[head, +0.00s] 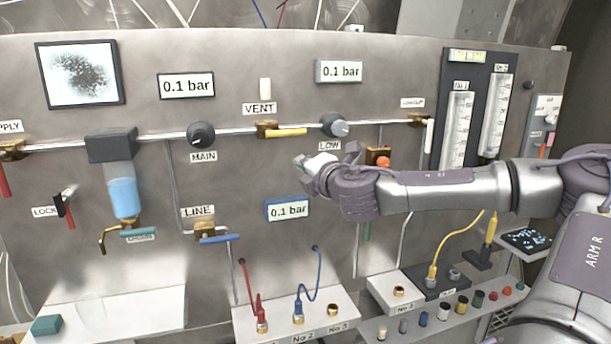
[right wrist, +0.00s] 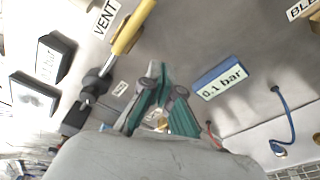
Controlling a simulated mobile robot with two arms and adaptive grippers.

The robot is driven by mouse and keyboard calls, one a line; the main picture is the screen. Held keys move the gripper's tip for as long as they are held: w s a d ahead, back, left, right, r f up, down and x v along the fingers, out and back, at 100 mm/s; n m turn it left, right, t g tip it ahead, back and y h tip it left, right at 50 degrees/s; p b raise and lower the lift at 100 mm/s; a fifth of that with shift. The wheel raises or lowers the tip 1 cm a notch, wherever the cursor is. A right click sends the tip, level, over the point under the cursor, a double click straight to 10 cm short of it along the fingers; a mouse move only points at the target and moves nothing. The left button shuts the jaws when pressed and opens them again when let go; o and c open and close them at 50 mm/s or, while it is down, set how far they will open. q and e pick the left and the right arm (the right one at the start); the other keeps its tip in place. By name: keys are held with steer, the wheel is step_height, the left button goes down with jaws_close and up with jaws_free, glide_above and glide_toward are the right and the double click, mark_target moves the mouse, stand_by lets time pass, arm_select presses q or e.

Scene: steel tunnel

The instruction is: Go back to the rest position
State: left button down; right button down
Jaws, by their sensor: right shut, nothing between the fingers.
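My right gripper (head: 312,171) is in front of the middle of the panel in the head view, below the LOW knob (head: 335,124) and above the blue-framed 0.1 bar display (head: 288,209). Its arm reaches in from the right. In the right wrist view the dark green fingers of the gripper (right wrist: 158,92) are together and hold nothing. The yellow VENT handle (right wrist: 133,28) and the 0.1 bar display (right wrist: 218,78) show beyond them, apart from the fingers. My left gripper is not in view.
The panel (head: 230,80) carries the MAIN knob (head: 202,135), a filter bowl with blue liquid (head: 124,195), a blue LINE handle (head: 216,239) and an orange-red button (head: 383,162). Low shelves hold a red plug (head: 262,318), a blue plug (head: 298,308) and a yellow cable (head: 440,250).

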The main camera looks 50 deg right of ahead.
steer(key=shift+s+a, duration=0.25)
steer(key=shift+s, duration=0.35)
